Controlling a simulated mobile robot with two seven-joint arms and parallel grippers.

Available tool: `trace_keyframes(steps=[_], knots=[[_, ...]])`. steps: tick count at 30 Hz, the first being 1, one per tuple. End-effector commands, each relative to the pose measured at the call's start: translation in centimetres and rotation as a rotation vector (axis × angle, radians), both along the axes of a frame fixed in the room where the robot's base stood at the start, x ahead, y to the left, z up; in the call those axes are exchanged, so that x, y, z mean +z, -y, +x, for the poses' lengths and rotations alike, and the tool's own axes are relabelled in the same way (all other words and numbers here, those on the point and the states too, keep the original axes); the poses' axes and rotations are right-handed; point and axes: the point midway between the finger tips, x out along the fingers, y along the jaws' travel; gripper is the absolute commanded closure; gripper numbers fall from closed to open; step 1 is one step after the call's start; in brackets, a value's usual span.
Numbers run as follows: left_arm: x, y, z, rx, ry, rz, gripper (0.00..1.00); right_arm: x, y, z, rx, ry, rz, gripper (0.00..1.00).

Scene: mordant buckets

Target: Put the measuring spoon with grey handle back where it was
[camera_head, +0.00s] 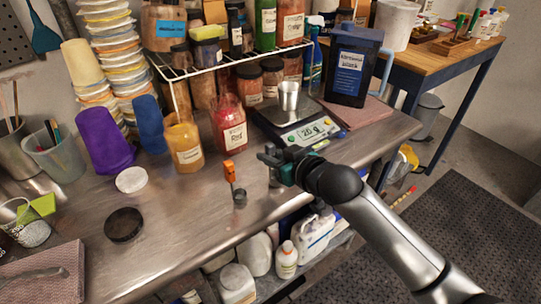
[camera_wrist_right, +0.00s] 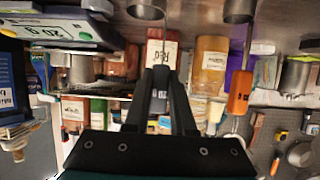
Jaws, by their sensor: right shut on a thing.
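My right gripper (camera_head: 268,156) is over the front part of the steel bench, left of and in front of the scale. Its fingers are shut on the measuring spoon with grey handle. The metal bowl of that spoon (camera_head: 276,178) hangs below the fingers, and the bowl shows past the fingertips in the wrist view (camera_wrist_right: 147,9). The handle is mostly hidden by the fingers. A second spoon with an orange handle (camera_head: 229,171) is on the bench to the left, its bowl toward the front; it also shows in the wrist view (camera_wrist_right: 239,92). My left gripper is out of view.
A scale (camera_head: 307,134) with a metal cup (camera_head: 289,97) stands behind the gripper. A red-powder jar (camera_head: 229,122) and an orange jar (camera_head: 184,144) stand behind the orange spoon. A black lid (camera_head: 124,225) lies at left. The front middle bench is clear.

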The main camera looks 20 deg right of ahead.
Motion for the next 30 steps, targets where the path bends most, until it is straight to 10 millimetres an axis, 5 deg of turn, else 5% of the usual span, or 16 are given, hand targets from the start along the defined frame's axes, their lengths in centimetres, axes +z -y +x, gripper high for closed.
trace_keyframes(steps=[5,6,13,23,30], knots=[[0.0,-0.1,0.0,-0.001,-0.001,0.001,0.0,-0.4,0.0,0.0,0.0,-0.001,0.001,1.0],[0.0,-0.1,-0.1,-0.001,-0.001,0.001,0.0,-0.3,0.0,0.0,0.0,0.0,0.001,0.73],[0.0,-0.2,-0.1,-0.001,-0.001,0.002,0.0,-0.3,0.0,0.0,0.0,0.0,0.001,0.47],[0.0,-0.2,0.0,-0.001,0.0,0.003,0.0,0.2,0.0,0.0,0.0,0.002,0.001,0.47],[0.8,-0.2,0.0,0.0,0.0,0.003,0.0,1.3,1.0,-2.8,0.0,-0.003,-0.002,0.47]])
